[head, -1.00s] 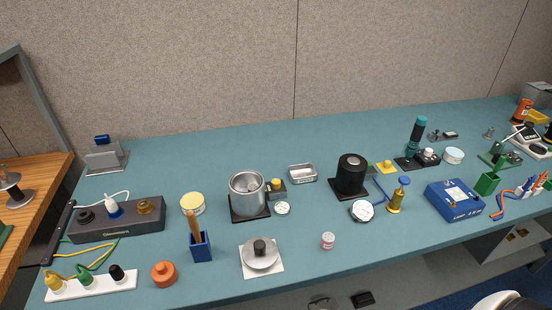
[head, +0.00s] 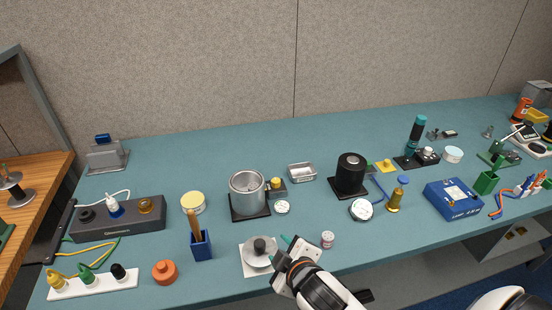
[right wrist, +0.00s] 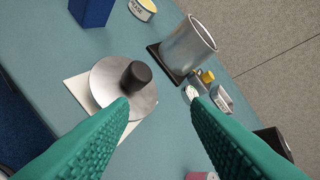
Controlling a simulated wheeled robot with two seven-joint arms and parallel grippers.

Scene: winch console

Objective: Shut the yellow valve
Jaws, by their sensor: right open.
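Several yellow parts are in the head view, and I cannot tell for sure which is the yellow valve. A yellow knob on a small dark block (head: 276,186) stands beside the metal pot; it also shows in the right wrist view (right wrist: 207,76). A yellow-topped piece (head: 57,281) stands on the white strip at front left. My right gripper (head: 287,243) is open and empty near the silver disc, apart from these yellow parts. My left gripper is not in view.
The silver disc with a black knob (head: 260,256) is beside my right gripper; it also shows in the right wrist view (right wrist: 112,88). The metal pot (head: 246,193) and black cylinder (head: 350,173) stand behind. A small pink-and-white jar (head: 327,240) is close right.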

